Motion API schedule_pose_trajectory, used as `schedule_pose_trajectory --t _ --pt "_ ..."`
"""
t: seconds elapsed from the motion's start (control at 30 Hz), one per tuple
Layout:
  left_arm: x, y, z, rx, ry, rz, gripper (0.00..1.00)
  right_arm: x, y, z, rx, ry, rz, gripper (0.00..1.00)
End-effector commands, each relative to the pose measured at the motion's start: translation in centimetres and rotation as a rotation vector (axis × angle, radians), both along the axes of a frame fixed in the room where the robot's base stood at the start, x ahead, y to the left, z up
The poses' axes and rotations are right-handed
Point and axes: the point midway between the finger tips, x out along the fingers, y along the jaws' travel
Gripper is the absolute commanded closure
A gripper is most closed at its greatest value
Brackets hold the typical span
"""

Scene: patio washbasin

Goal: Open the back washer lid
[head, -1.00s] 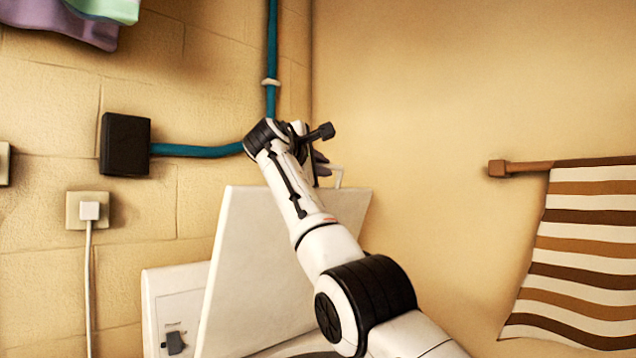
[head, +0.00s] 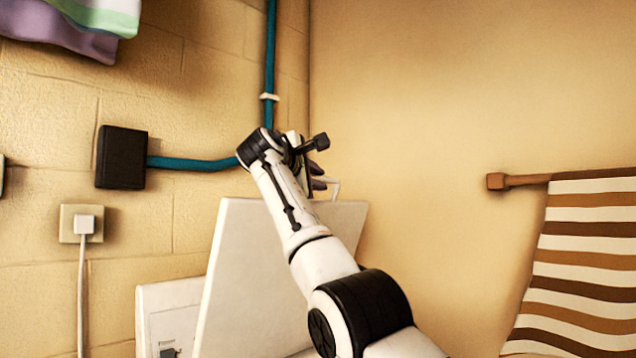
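The washer lid (head: 250,265) is a white panel standing raised and steeply tilted above the white washer body (head: 170,300), which shows at the lower left. A thin pale handle (head: 335,186) sticks out at the lid's top edge. My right gripper (head: 318,176) is at that top edge, right beside the handle. My own wrist and the angle hide most of its fingers, so I cannot tell whether it is shut on the handle or only near it. The washer opening is hidden. My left gripper is not in view.
A brick wall stands behind, with a blue pipe (head: 195,163), a black box (head: 121,157) and a socket with a plug (head: 82,224). A striped towel (head: 585,260) hangs from a rod at the right. Cloths (head: 75,35) hang at the top left.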

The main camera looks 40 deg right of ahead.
Motion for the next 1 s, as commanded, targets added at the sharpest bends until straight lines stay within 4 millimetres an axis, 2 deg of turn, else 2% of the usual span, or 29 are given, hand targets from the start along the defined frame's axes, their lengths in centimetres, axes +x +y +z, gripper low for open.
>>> schedule_pose_trajectory --t 0.1,0.23,0.5,0.67,1.0 --pt "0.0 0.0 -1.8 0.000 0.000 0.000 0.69 -0.8 2.1 -0.3 -0.003 -0.004 0.006 0.80" --pt "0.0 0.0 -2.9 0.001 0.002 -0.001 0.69 -1.9 4.5 0.0 -0.003 -0.004 0.006 0.80" --pt "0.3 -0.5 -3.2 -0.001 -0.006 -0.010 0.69 -3.6 8.0 0.6 -0.002 0.000 0.004 0.80" --pt "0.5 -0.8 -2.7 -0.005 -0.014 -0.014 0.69 -3.8 8.7 0.8 -0.003 0.001 0.004 0.80" --pt "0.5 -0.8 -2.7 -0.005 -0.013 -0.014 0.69 -3.8 8.6 0.8 -0.002 0.001 0.004 0.80"
